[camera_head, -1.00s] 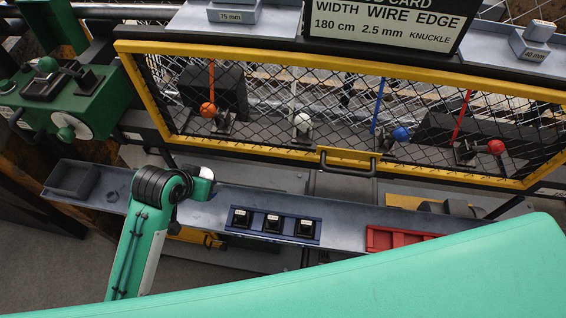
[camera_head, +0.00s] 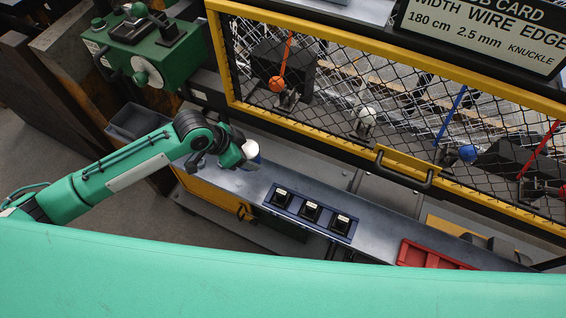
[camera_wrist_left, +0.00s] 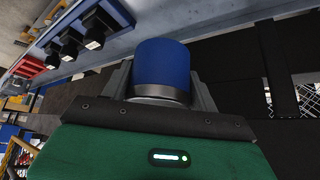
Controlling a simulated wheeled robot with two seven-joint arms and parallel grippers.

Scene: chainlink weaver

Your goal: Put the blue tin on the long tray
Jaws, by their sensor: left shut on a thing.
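The blue tin (camera_wrist_left: 162,65) stands out between the two grey fingers of my left gripper (camera_wrist_left: 160,90) in the left wrist view, with a silver band near the gripper. In the head view my left gripper (camera_head: 241,152) is above the left part of the long grey tray (camera_head: 375,228). The tin shows there only as a small pale and blue end (camera_head: 251,150) at the gripper's tip. I cannot tell the gap between tin and tray. My right gripper is not in view.
A blue rack (camera_head: 310,213) with three black blocks and a red tray (camera_head: 430,257) sit on the grey tray. A grey bin (camera_head: 137,121) is at its left end. A yellow-framed mesh guard with a handle (camera_head: 403,172) rises behind. Bare tray lies between rack and red tray.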

